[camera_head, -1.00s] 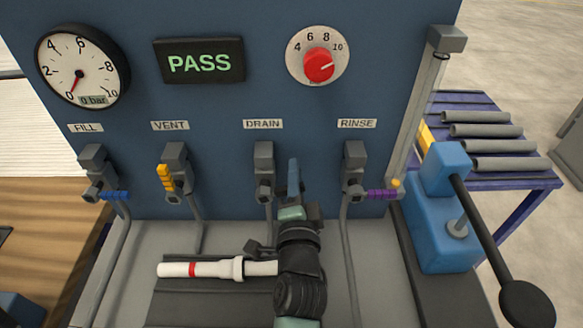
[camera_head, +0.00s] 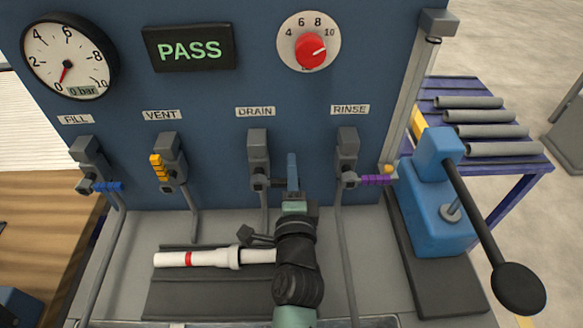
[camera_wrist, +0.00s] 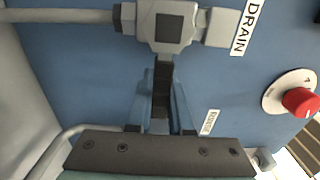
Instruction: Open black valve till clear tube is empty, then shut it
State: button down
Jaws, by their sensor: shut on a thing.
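The drain valve (camera_head: 258,155) sits under the DRAIN label; its grey body also shows in the wrist view (camera_wrist: 167,25). Its black handle (camera_wrist: 162,88) sticks out sideways, across the line of the pipe. My gripper (camera_head: 292,172) is right of the valve body; its blue fingers (camera_wrist: 162,105) are shut on the black handle, one on each side. The clear tube (camera_head: 409,110) stands upright at the panel's right edge, below a grey cap. I cannot make out a liquid level in it.
The fill valve's blue handle (camera_head: 107,187), the vent valve's yellow handle (camera_head: 156,167) and the rinse valve's purple handle (camera_head: 377,180) flank the drain. The gauge (camera_head: 68,58) reads about 0 bar; the display (camera_head: 189,48) says PASS. A white pipe (camera_head: 200,259) lies below; a blue pump (camera_head: 435,210) stands right.

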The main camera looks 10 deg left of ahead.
jog(key=shift+f, duration=0.15)
jog(key=c, duration=0.8)
grip_release()
jog(key=shift+s, duration=0.1)
jog(key=b+v, duration=0.2)
jog(key=v, duration=1)
jog(key=shift+s+d, duration=0.15)
jog(key=shift+s, duration=0.25)
